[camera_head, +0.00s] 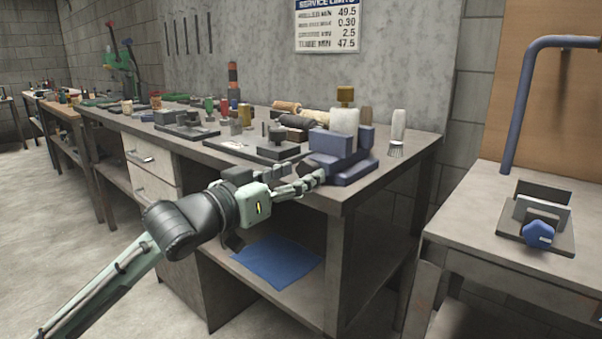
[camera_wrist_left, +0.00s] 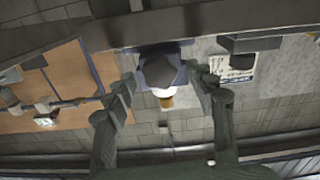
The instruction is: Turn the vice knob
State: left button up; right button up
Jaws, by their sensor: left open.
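A blue vice-like block (camera_head: 335,143) sits at the front corner of the workbench, with a pale block and a brass-coloured piece (camera_head: 345,96) on top. My left gripper (camera_head: 303,177) is open just in front of this block, near the bench edge. In the left wrist view the dark blue block (camera_wrist_left: 160,66) shows between the two spread fingers; I cannot tell whether they touch it. A second vice (camera_head: 535,215), with grey jaw plates and a blue faceted knob (camera_head: 538,234), stands on the right-hand table, well away from the gripper. My right gripper is not in view.
The workbench (camera_head: 395,165) carries several tools and parts behind and left of the blue block. A brush (camera_head: 397,135) stands right of it. A blue bent pipe (camera_head: 520,100) rises behind the right-hand table (camera_head: 470,215). A gap separates the two tables.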

pick_arm(q)
jog(key=shift+w+d, duration=0.45)
jog(key=shift+w, duration=0.15)
jog(key=c, duration=1.2)
jog(key=shift+o, duration=0.2)
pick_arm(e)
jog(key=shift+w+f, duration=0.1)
pick_arm(q)
jog(key=m+p, duration=0.5)
jog(key=shift+r+m+p, duration=0.1)
jog(key=shift+m+p, duration=0.2)
jog(key=shift+m, duration=0.1)
jog(key=shift+m+p, duration=0.4)
jog(key=shift+m, duration=0.3)
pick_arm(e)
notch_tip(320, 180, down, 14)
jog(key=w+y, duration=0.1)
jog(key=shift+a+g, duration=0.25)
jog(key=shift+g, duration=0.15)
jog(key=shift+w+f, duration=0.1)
